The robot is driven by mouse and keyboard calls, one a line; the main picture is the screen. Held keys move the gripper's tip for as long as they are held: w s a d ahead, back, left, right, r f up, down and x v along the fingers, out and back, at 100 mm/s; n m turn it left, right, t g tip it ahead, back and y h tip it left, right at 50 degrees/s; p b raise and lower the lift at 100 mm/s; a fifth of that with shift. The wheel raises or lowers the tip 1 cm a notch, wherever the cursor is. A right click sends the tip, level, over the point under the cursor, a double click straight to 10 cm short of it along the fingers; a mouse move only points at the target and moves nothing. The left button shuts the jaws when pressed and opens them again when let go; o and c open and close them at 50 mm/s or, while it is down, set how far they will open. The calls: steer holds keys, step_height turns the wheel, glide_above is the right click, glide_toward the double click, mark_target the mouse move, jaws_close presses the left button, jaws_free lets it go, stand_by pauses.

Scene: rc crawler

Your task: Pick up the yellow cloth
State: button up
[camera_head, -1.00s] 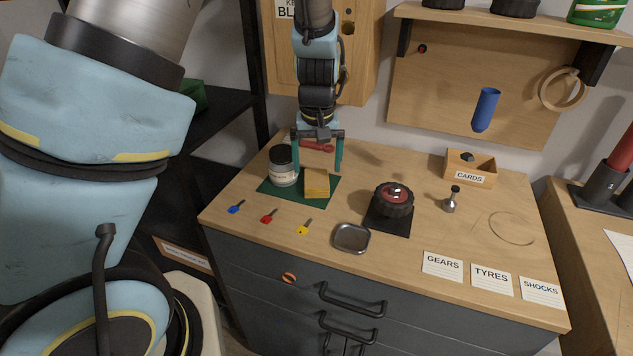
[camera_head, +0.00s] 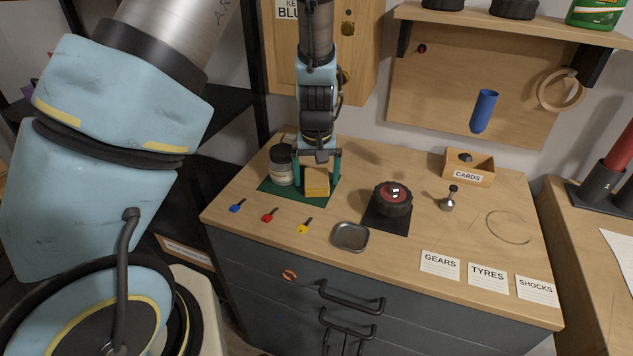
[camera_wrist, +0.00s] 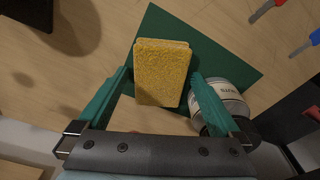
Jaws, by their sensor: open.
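The yellow cloth (camera_head: 316,183) is a thick folded block on the green mat (camera_head: 268,187), beside a jar with a dark lid (camera_head: 281,166). My gripper (camera_head: 319,178) is low over the mat, with its two green fingers apart on either side of the cloth. In the wrist view the cloth (camera_wrist: 162,72) shows between the fingers of my gripper (camera_wrist: 160,78), with gaps at both sides. The right finger there is very close to the jar (camera_wrist: 228,97); I cannot tell if they touch.
Blue, red and yellow keys (camera_head: 304,226) lie along the front of the wooden bench. A metal tray (camera_head: 350,236), a wheel on a black pad (camera_head: 393,198) and a small shock part (camera_head: 449,199) stand to the right. A cards box (camera_head: 469,168) is at the back.

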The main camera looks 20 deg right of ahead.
steer(key=shift+f, duration=0.2)
steer(key=c, duration=1.3)
